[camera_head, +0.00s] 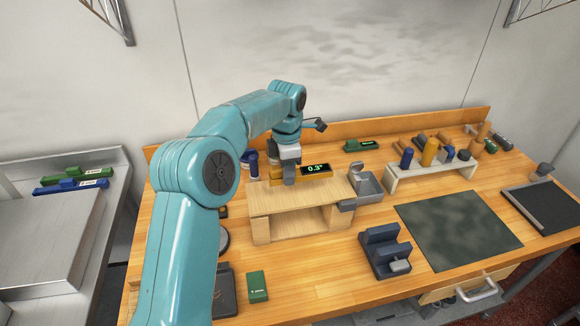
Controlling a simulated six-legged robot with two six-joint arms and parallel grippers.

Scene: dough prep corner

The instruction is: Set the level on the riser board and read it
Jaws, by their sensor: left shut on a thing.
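The level is a yellow bar with a black display (316,169) that reads 0.3° in green digits. It is at the back edge of the riser board (300,200), a pale wooden top on wooden blocks with an open space beneath. I cannot tell whether the level's underside touches the board. My left gripper (289,178) comes down from above and is shut on the level, left of its display. The fingers hide part of the level's body. My right gripper is not in view.
A grey metal holder (366,185) stands right of the riser. A blue-grey vise-like block (386,250) and a dark mat (458,230) lie further right. A white rack (432,172) holds several cylinders. A green block (257,287) lies in front. Bare bench shows at front centre.

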